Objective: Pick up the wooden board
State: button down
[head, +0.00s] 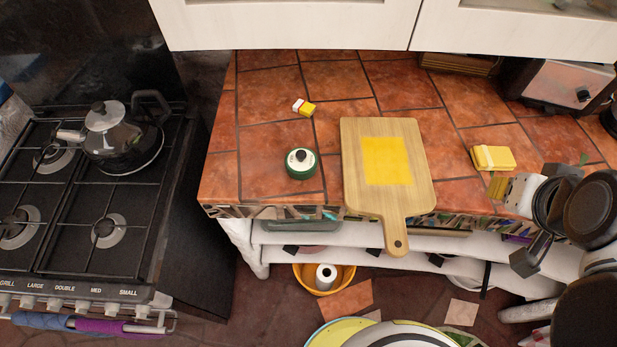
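The wooden board (418,177) is light brown, with a short handle and a hole at the handle's end. It lies flat on the tiled counter in the head view, its handle sticking out over the front edge. A flat yellow square (386,161) is on its face. My arm is at the right edge of the view. My gripper (528,258) seems to be the dark part at its end, right of the board and apart from it. Its fingers cannot be made out clearly, so I cannot tell whether it is open or shut.
A green round container (300,164) stands just left of the board. A small yellow and white item (304,107) lies behind it. A yellow box (492,158) sits to the right. A stove (75,270) with a pot (122,148) is at left. White shelves (330,240) are below the counter.

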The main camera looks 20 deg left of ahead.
aim_at(386, 174)
jog(key=u, duration=0.75)
